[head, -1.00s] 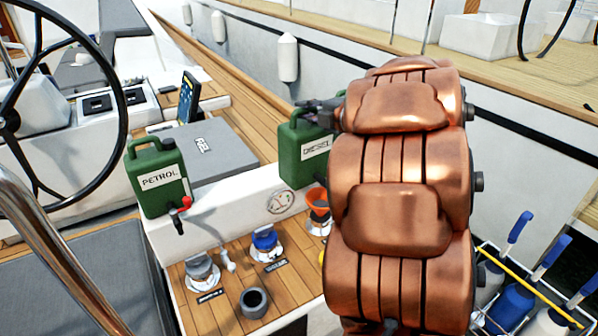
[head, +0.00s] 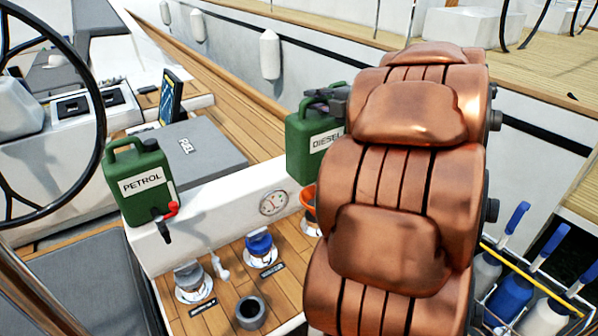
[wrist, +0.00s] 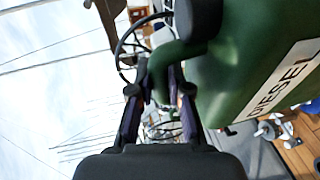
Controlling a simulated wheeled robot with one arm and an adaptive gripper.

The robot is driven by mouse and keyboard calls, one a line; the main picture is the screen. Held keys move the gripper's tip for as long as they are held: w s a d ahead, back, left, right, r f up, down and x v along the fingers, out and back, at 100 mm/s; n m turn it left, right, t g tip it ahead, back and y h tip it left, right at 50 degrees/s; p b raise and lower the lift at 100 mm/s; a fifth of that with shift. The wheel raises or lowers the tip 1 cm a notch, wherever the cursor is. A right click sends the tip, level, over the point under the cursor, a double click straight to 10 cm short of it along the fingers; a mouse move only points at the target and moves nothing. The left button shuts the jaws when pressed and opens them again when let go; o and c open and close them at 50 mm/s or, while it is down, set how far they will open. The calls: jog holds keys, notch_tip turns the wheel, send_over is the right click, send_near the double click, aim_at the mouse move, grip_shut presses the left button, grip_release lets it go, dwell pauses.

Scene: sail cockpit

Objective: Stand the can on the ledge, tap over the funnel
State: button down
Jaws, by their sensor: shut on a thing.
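The green DIESEL can (head: 306,150) is upright in the head view, at the far right of the white ledge (head: 222,222). My gripper (head: 325,97) is shut on its top handle; the wrist view shows the handle between my fingers (wrist: 160,90) and the can's label (wrist: 288,80). I cannot tell whether the can's base touches the ledge. Its tap is hidden. The orange funnel (head: 309,198) is below the can and partly hidden behind my arm. A green PETROL can (head: 138,185) stands on the ledge at left, its red tap (head: 166,212) facing front.
Blue (head: 260,246) and grey (head: 193,279) deck fillers and a dark cup (head: 250,312) are on the wooden deck below the ledge. A steering wheel (head: 98,120) is at left, a bottle crate (head: 515,300) at right.

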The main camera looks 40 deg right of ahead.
aim_at(297, 119)
jog(key=a, duration=0.4)
jog(key=shift+w+a, duration=0.35)
jog(key=w+d+f+p, duration=0.1)
jog(key=w+d+f, duration=0.1)
jog(key=w, duration=0.5)
jog(key=w+d+f+p, duration=0.2)
jog(key=w+d, duration=0.3)
jog(key=w, duration=0.2)
jog(key=shift+f, duration=0.4)
jog(key=shift+w+f, duration=0.1)
jog(key=shift+f, duration=0.1)
jog(key=c, duration=1.1)
grip_release()
jog(key=shift+f, duration=0.1)
jog(key=shift+a, duration=0.1)
